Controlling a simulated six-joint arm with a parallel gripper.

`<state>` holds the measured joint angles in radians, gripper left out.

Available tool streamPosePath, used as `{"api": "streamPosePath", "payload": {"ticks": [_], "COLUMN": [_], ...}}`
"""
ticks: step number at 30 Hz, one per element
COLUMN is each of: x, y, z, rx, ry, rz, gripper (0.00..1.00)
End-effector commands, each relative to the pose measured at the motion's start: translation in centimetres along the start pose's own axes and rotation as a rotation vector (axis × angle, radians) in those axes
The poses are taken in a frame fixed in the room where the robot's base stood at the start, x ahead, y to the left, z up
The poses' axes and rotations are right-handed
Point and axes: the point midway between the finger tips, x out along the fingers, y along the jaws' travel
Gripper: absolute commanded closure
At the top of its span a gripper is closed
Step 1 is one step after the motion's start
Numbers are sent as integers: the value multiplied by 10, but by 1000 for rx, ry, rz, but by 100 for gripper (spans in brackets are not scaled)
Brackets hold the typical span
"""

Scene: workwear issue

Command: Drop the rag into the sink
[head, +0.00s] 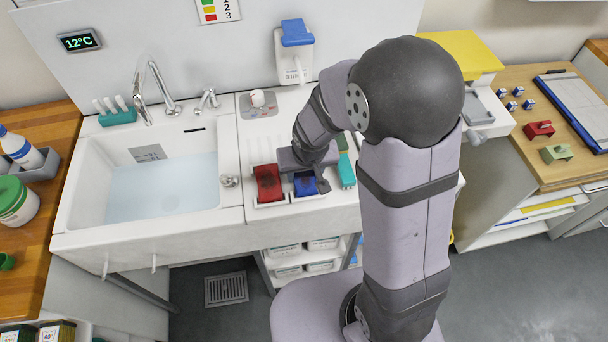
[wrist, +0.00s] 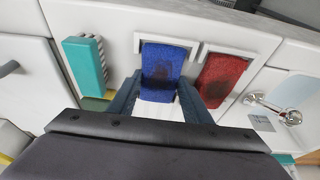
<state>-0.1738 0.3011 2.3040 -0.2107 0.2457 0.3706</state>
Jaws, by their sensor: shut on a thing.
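A blue rag (head: 306,187) with a dark stain lies at a white holder on the counter right of the sink. It also shows in the wrist view (wrist: 161,62). My gripper (wrist: 158,92) is shut on the blue rag, with a finger at each side of its near end. A similar red rag (head: 268,184), also stained, lies just left of it, and shows at right in the wrist view (wrist: 219,75). The white sink (head: 82,193) is left of both rags and holds pale blue water. The arm hides part of the blue rag in the head view.
A teal brush (head: 346,171) lies right of the blue rag. A tap (head: 155,85) rises behind the sink, and a metal fitting (head: 229,181) sits at its right edge. A blue-topped dispenser (head: 295,55) hangs on the wall. The space above the sink is clear.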

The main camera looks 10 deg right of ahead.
Motion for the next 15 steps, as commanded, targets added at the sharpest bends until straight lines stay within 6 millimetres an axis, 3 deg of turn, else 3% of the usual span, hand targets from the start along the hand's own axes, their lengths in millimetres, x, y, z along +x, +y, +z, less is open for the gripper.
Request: {"api": "streamPosePath", "payload": {"ticks": [8,15], "x": [-9,-41], "y": [0,0], "z": [-4,-14], "rx": [1,2], "ry": [4,6], "rz": [1,0], "gripper": [81,81]}}
